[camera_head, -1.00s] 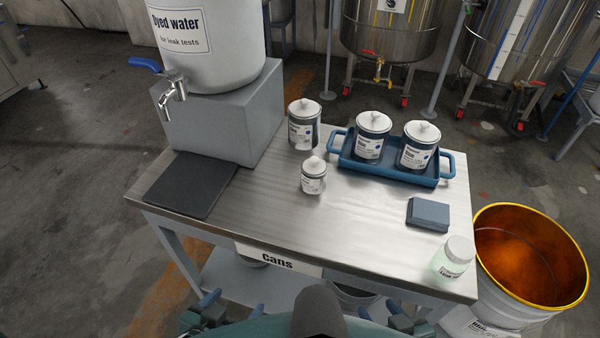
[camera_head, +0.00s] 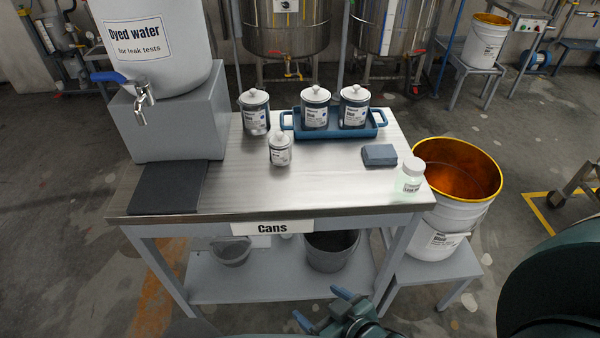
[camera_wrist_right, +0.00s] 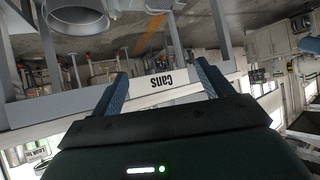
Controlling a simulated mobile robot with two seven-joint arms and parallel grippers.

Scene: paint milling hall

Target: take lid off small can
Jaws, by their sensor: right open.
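The small can (camera_head: 280,153) stands upright near the middle of the metal table (camera_head: 240,195). Its white knobbed lid (camera_head: 279,137) is on it. My right gripper (camera_head: 323,306) is low in front of the table, below the tabletop and well away from the can. Its blue fingers are apart with nothing between them; in the right wrist view the open fingers (camera_wrist_right: 162,88) face the table front with the upside-down "Cans" label. My left gripper does not show in the head view.
Behind the small can stand a larger can (camera_head: 254,112) and a blue tray (camera_head: 342,133) holding two cans. A blue block (camera_head: 379,155) and a bottle (camera_head: 410,176) are on the right. A dark mat (camera_head: 167,187) and a water container (camera_head: 160,45) are on the left. A bucket (camera_head: 450,215) stands beside the table.

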